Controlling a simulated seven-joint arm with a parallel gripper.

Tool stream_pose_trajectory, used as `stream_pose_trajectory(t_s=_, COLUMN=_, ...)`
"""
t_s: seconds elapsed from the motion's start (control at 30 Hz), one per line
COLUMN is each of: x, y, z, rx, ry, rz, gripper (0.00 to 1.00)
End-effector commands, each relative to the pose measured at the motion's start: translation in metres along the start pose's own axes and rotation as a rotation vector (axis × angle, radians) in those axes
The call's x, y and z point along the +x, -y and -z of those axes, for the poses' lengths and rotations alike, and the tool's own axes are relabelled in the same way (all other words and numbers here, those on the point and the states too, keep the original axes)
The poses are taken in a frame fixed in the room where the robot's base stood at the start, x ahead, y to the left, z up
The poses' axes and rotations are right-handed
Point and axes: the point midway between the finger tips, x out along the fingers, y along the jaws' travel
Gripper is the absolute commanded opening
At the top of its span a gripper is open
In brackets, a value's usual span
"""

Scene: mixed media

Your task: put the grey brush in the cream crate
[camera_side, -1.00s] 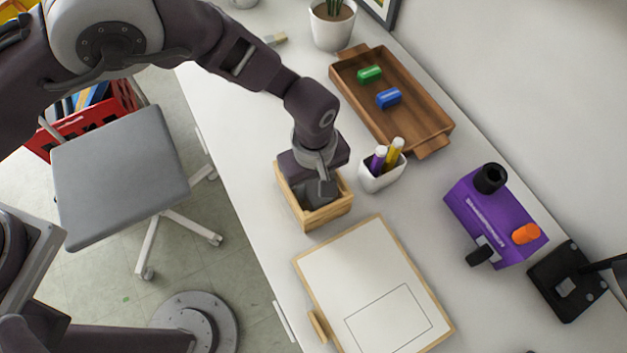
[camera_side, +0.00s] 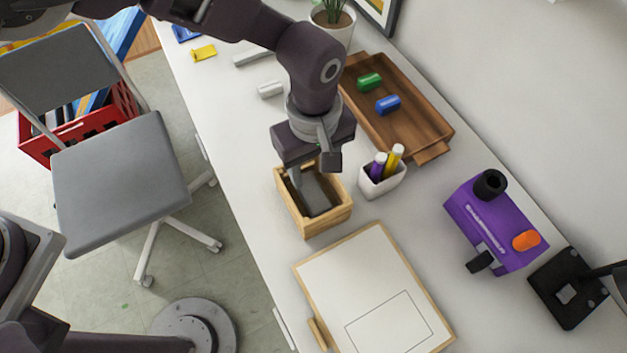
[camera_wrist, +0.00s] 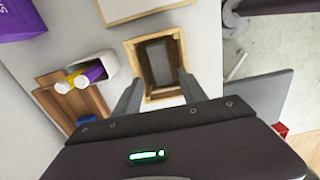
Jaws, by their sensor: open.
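The cream crate (camera_side: 328,222) is a small open wooden box on the white table, left of the pen cup in the side view. The grey brush (camera_side: 316,196) lies inside it, a flat grey block seen from above. In the wrist view, the crate (camera_wrist: 150,43) is ahead of my fingers and the brush (camera_wrist: 157,62) shows inside its walls. My gripper (camera_side: 312,170) is above the crate. In the wrist view, the fingers of my gripper (camera_wrist: 160,78) are spread apart with nothing held between them. The brush's underside is hidden.
A white cup (camera_side: 383,182) with a purple and a yellow marker stands close right of the crate. A brown tray (camera_side: 425,125) holds a green and a blue block. A framed white board (camera_side: 370,275) lies in front. A purple device (camera_side: 490,225) stands at right.

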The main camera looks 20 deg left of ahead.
Motion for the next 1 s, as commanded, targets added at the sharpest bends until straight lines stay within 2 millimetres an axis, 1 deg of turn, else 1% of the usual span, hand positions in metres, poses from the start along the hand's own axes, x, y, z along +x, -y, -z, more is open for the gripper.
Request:
stream_pose_trajectory(t_s=0.03, x=-0.01, y=-0.001, z=0.0, rx=0.001, ry=0.0, rz=-0.003, gripper=0.49)
stream_pose_trajectory(t_s=0.1, x=-0.019, y=-0.001, z=0.0, rx=0.0, ry=-0.001, rz=-0.002, gripper=0.49)
stream_pose_trajectory(t_s=0.17, x=-0.025, y=0.0, z=0.0, rx=0.0, ry=-0.001, rz=-0.001, gripper=0.49)
stream_pose_trajectory(t_s=0.27, x=-0.028, y=0.0, z=0.0, rx=-0.001, ry=-0.001, rz=0.0, gripper=0.49)
stream_pose_trajectory(t_s=0.47, x=-0.029, y=0.0, z=0.001, rx=0.0, ry=0.0, rz=0.0, gripper=0.49)
stream_pose_trajectory(t_s=0.5, x=-0.033, y=0.001, z=0.004, rx=0.002, ry=0.002, rz=-0.005, gripper=0.49)
stream_pose_trajectory(t_s=0.57, x=-0.052, y=0.004, z=0.015, rx=0.014, ry=0.011, rz=-0.022, gripper=0.49)
stream_pose_trajectory(t_s=0.63, x=-0.093, y=0.016, z=0.041, rx=0.05, ry=0.025, rz=-0.063, gripper=0.49)
stream_pose_trajectory(t_s=0.67, x=-0.115, y=0.025, z=0.055, rx=0.075, ry=0.029, rz=-0.087, gripper=0.49)
stream_pose_trajectory(t_s=0.7, x=-0.145, y=0.043, z=0.073, rx=0.114, ry=0.03, rz=-0.12, gripper=0.49)
stream_pose_trajectory(t_s=0.73, x=-0.166, y=0.058, z=0.086, rx=0.146, ry=0.026, rz=-0.146, gripper=0.49)
stream_pose_trajectory(t_s=0.77, x=-0.186, y=0.075, z=0.097, rx=0.183, ry=0.017, rz=-0.172, gripper=0.49)
stream_pose_trajectory(t_s=0.8, x=-0.21, y=0.101, z=0.11, rx=0.233, ry=-0.002, rz=-0.205, gripper=0.49)
stream_pose_trajectory(t_s=0.87, x=-0.241, y=0.144, z=0.124, rx=0.316, ry=-0.047, rz=-0.249, gripper=0.49)
stream_pose_trajectory(t_s=0.9, x=-0.257, y=0.175, z=0.13, rx=0.375, ry=-0.09, rz=-0.272, gripper=0.49)
stream_pose_trajectory(t_s=0.97, x=-0.273, y=0.22, z=0.132, rx=0.464, ry=-0.167, rz=-0.292, gripper=0.49)
stream_pose_trajectory(t_s=1.0, x=-0.277, y=0.248, z=0.13, rx=0.519, ry=-0.22, rz=-0.293, gripper=0.49)
